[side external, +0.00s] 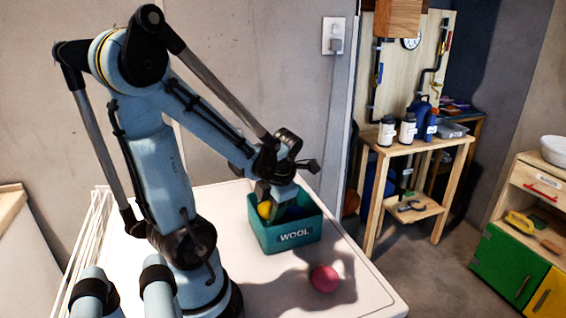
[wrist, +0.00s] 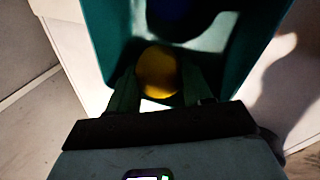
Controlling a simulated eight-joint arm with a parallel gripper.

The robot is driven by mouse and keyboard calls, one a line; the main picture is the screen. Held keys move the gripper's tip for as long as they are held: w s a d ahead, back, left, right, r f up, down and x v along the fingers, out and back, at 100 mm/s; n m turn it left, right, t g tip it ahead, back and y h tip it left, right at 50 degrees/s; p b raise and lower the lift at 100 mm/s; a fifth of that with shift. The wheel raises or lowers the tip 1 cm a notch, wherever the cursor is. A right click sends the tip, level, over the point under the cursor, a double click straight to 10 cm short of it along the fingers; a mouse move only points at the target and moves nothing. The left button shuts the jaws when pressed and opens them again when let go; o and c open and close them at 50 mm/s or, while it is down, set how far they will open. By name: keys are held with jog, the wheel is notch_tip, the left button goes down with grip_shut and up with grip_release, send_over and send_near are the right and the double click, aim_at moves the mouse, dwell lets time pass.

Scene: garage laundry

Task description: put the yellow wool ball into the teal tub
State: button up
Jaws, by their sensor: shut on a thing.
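The teal tub (side external: 293,236), labelled WOOL, stands on the white table top. My gripper (side external: 264,208) reaches down at the tub's left side and is shut on the yellow wool ball (side external: 265,209). In the wrist view the yellow ball (wrist: 157,72) sits between the two fingers of my gripper (wrist: 157,88), over the opening of the tub (wrist: 105,40). A dark blue ball (wrist: 172,6) shows inside the tub, beyond the yellow one. I cannot tell whether the yellow ball touches the tub.
A pink-red ball (side external: 324,278) lies on the white table top (side external: 270,295) in front of the tub. The table's right edge runs close by. A wooden shelf (side external: 415,147) with bottles stands behind, off the table.

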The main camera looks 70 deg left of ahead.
jog(key=shift+f, duration=1.9)
jog(key=shift+f, duration=0.15)
jog(key=o, duration=0.7)
jog(key=shift+o, duration=0.2)
jog(key=v, duration=0.7)
jog(key=shift+r, duration=0.4)
jog(key=shift+d, duration=0.1)
